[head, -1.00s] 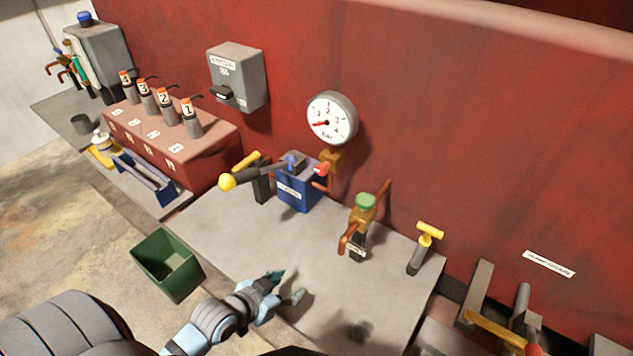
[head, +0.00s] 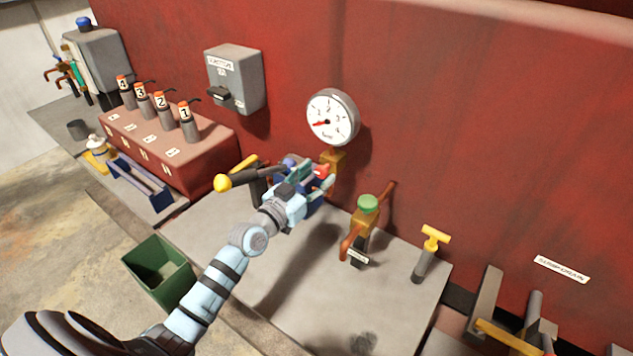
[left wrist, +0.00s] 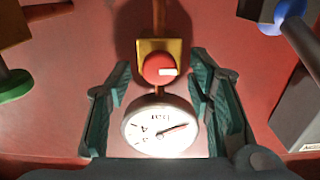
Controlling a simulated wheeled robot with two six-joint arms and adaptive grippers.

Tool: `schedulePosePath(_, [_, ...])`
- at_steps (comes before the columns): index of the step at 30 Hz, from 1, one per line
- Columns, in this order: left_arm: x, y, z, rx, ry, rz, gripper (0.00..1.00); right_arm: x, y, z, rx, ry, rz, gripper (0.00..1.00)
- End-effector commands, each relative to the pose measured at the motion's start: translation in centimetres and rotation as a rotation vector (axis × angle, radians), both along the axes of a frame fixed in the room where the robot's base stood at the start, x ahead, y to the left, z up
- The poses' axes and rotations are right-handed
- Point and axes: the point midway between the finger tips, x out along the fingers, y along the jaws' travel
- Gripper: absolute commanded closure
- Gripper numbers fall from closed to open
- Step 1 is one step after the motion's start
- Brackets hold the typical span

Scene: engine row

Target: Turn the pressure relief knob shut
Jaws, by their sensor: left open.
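In the left wrist view the knob (left wrist: 158,68) is round with a white mark and lies between my fingertips, in front of a brass fitting (left wrist: 176,50). My left gripper (head: 312,175) is at the knob, open; its teal fingers (left wrist: 160,75) stand apart on either side with a gap. I cannot tell how deep the knob is between them. The pressure gauge (head: 332,117) has a white face and red needle. My right gripper is out of view.
A green-topped valve (head: 367,203) and a yellow T-handle (head: 434,238) stand to the right. The front of the grey bench (head: 290,285) is clear.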

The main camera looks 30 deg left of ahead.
Motion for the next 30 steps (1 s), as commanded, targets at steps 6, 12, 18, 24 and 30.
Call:
schedulePosePath(6, [0.52,-0.12,0.1,-0.001,0.001,-0.001,0.53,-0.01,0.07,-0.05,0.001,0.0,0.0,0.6])
schedulePosePath(12, [0.49,-0.12,0.11,-0.001,0.001,-0.001,0.7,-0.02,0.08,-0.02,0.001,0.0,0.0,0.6])
schedulePosePath(18, [0.47,-0.11,0.09,0.0,0.001,-0.001,1.0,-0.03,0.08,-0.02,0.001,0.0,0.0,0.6])
schedulePosePath(24, [0.47,-0.11,0.04,0.01,0.001,-0.001,1.0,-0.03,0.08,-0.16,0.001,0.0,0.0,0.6])
schedulePosePath(30, [0.46,-0.11,-0.1,0.066,-0.008,-0.001,1.0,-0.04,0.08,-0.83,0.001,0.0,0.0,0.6])
